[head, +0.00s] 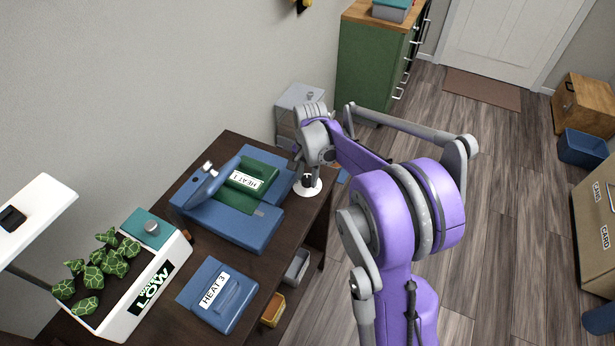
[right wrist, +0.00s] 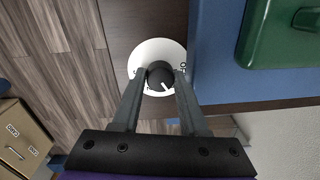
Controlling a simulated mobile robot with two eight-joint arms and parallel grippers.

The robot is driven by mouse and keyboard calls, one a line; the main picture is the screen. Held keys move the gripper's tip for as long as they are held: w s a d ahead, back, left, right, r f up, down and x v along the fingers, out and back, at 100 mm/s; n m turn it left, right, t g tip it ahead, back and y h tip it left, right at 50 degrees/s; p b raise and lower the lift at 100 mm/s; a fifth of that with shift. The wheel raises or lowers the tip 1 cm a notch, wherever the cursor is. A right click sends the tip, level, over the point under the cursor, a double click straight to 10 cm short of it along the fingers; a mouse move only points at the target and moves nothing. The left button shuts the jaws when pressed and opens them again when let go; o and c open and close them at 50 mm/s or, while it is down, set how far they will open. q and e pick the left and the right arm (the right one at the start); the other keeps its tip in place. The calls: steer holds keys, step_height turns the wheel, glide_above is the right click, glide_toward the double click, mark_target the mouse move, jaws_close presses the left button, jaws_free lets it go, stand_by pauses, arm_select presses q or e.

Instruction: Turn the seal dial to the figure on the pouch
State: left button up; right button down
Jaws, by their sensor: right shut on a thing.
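The seal dial is a black knob on a round white plate (head: 308,190), at the right end of the blue sealer (head: 255,232). In the right wrist view the knob (right wrist: 158,75) sits between the fingers of my right gripper (right wrist: 160,80), which is shut on it. A white mark on the knob points down and slightly right. The plate's figures are mostly hidden or too small to read. A green pouch (head: 237,198) labelled HEAT 1 lies on the sealer. A blue pouch (head: 232,312) labelled HEAT 3 lies on the table. My left gripper is out of view.
A white planter (head: 120,322) marked LOW, with green plants and a teal knob box, stands at the left of the dark table (head: 182,268). Small bins (head: 297,266) are below the table's right edge. A green cabinet (head: 370,70) stands behind.

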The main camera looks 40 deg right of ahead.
stand_by(0.4)
steer(key=shift+c, duration=2.2)
jaws_free()
